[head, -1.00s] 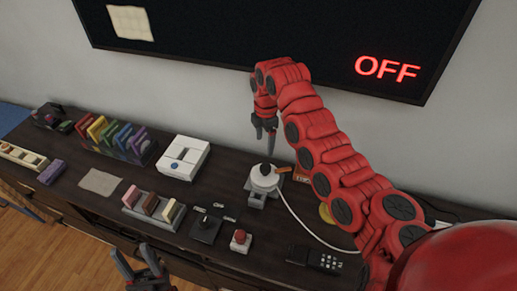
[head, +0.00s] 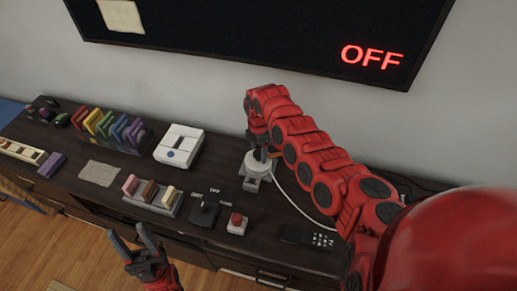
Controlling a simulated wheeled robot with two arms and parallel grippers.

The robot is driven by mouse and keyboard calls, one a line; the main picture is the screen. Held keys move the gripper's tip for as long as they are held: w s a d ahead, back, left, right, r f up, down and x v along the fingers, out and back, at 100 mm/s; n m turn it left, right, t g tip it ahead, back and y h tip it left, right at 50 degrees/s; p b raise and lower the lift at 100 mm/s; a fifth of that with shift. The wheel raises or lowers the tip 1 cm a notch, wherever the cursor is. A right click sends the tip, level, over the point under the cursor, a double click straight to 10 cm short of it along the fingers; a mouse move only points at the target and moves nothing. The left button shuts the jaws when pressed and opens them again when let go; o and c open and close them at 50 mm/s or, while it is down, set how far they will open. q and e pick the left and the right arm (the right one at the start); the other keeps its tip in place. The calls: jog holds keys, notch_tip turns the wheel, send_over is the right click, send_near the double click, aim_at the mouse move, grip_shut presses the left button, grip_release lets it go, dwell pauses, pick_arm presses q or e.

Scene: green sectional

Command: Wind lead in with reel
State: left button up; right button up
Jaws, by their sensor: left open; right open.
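The reel (head: 257,168) is a white round drum on a grey base, standing on the dark cabinet in the middle of the head view. A small orange-brown handle (head: 274,155) shows at its upper right side. The white lead (head: 296,206) runs from the reel toward the lower right, then passes behind my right arm. My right gripper (head: 264,153) is open and points down right at the top of the reel, close to the handle. Its fingertips are partly hidden, and I cannot tell whether they touch. My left gripper (head: 133,243) is open and empty in front of the cabinet.
A white console (head: 179,146), coloured cartridges (head: 108,128), a grey tray with upright blocks (head: 152,196), a joystick (head: 204,210), a red button (head: 237,222) and a black remote (head: 306,237) stand on the cabinet (head: 75,197). A wall screen reading OFF hangs behind.

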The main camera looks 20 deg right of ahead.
jog(key=shift+c, duration=0.2)
grip_shut()
dwell(0.6)
